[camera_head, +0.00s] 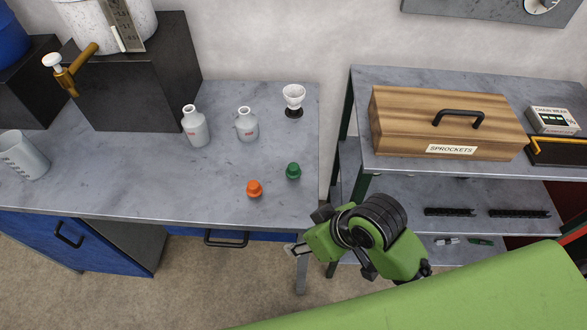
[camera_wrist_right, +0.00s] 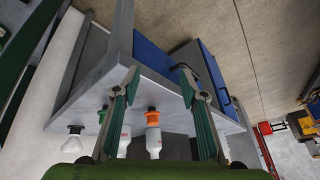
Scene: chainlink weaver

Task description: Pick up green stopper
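The green stopper (camera_head: 293,171) stands on the grey workbench (camera_head: 140,180) near its front right corner. An orange stopper (camera_head: 254,188) stands a little to its left and nearer the front edge. My right gripper shows in the right wrist view (camera_wrist_right: 160,78) with its two fingers spread apart and nothing between them. In the head view, the right arm's end is beyond the bench's front right corner, apart from the green stopper and partly hidden by its own links. The green stopper (camera_wrist_right: 102,115) and orange stopper (camera_wrist_right: 152,117) also show in the wrist view. My left gripper is not in view.
Two white bottles (camera_head: 195,127) (camera_head: 247,125) and a white funnel (camera_head: 294,97) on a dark base stand behind the stoppers. A grey beaker (camera_head: 22,157) is at the left. A shelf unit with a wooden box (camera_head: 445,120) stands right of the bench, across a narrow gap.

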